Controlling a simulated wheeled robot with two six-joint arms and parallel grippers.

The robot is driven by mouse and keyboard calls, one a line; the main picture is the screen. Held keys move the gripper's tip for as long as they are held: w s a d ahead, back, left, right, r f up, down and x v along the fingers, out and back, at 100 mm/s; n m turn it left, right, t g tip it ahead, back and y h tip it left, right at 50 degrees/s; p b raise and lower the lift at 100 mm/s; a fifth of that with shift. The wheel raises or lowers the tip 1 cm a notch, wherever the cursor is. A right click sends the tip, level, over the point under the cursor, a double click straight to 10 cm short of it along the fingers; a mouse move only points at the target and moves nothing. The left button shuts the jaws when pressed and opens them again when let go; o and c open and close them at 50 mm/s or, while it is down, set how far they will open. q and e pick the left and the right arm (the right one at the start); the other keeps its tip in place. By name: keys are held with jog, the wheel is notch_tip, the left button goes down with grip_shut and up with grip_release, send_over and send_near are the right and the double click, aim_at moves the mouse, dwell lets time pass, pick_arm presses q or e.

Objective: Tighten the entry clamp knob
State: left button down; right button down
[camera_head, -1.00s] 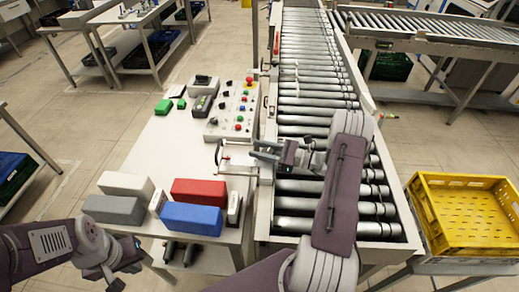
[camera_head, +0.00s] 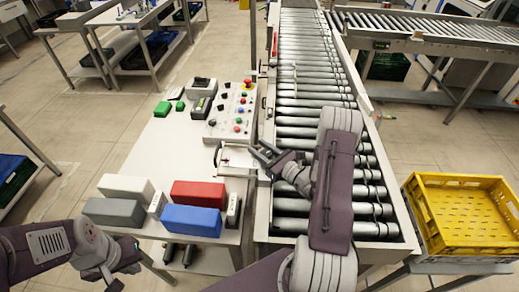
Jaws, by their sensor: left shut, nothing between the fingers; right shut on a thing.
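My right gripper (camera_head: 263,154) is at the conveyor's left side rail, near the end closest to me, its fingers pointing left. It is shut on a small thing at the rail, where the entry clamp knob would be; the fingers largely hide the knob. A white plate with a wire handle (camera_head: 234,157) lies just left of the fingers, on the table. My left gripper (camera_head: 113,284) is low at the left, partly cut off by the bottom edge, shut and empty, away from the rail.
The roller conveyor (camera_head: 300,101) runs away from me. The white table (camera_head: 150,153) holds a control panel (camera_head: 232,113) with buttons, and a red block (camera_head: 199,193), a blue block (camera_head: 190,220), a grey block (camera_head: 114,212) and a white block (camera_head: 126,186). A yellow crate (camera_head: 432,226) stands at the right.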

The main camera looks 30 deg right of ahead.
aim_at(270, 156)
dwell(0.5)
jog(key=c, duration=0.9)
grip_release()
jog(key=shift+s+d, duration=0.15)
jog(key=shift+s, duration=0.15)
jog(key=b+v, duration=0.2)
jog(key=v, duration=0.6)
jog(key=shift+s+r, duration=0.1)
jog(key=shift+s, duration=0.15)
